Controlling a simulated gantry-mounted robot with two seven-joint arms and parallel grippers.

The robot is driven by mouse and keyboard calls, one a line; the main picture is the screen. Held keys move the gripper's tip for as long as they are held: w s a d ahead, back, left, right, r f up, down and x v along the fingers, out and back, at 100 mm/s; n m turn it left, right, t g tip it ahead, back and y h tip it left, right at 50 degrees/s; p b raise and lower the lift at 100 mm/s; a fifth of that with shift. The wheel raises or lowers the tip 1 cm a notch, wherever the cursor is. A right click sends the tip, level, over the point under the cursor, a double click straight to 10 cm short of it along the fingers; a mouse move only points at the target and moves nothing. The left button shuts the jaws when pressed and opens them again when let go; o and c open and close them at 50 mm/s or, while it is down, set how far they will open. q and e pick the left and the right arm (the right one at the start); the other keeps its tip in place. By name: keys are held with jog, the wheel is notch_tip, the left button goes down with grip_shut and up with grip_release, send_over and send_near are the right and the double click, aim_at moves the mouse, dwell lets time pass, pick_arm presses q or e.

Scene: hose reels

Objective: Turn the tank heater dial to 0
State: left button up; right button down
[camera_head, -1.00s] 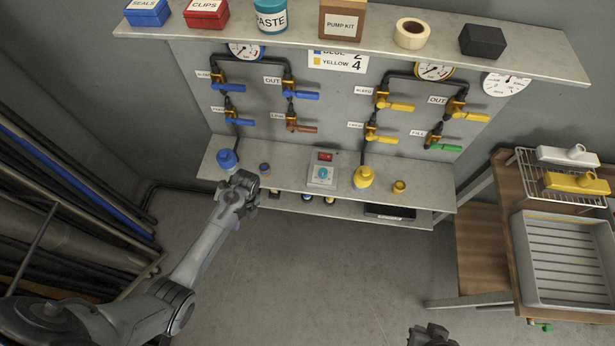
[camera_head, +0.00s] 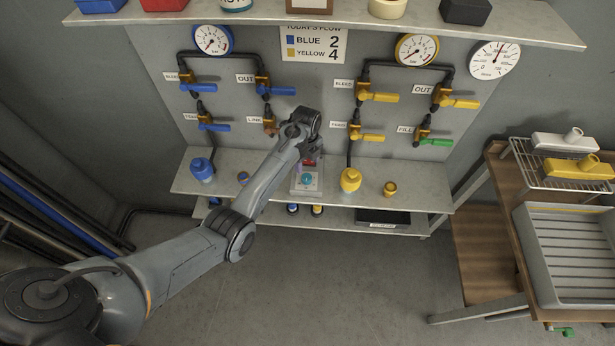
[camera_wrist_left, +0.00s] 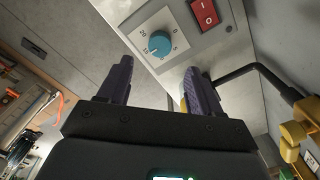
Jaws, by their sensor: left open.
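The heater dial (camera_wrist_left: 159,43) is a round teal knob on a pale grey control box (camera_wrist_left: 185,50). Printed numbers ring it, with 20 near its upper left in the left wrist view; its exact setting is too small to read surely. A red rocker switch (camera_wrist_left: 204,12) sits beside it. In the head view the dial (camera_head: 307,179) shows on the box on the shelf. My left gripper (camera_wrist_left: 158,66) is open and empty, its two purple-dark fingers pointing at the box, the dial beyond and between the tips, apart from them. My right gripper is out of view.
Blue valve handles (camera_head: 214,127) and yellow valve handles (camera_head: 380,97) stick out from the panel above. A blue cap (camera_head: 202,169) and a yellow cap (camera_head: 350,180) stand on the shelf (camera_head: 420,195) either side of the box. A wooden cart with a grey tray (camera_head: 525,250) stands at right.

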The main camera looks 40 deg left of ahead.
aim_at(307, 177)
pick_arm(q)
notch_tip(307, 177, down, 8)
jog(key=shift+f+b, duration=0.25)
jog(key=shift+b, duration=0.75)
jog(key=shift+c, duration=0.3)
jog(key=c, duration=1)
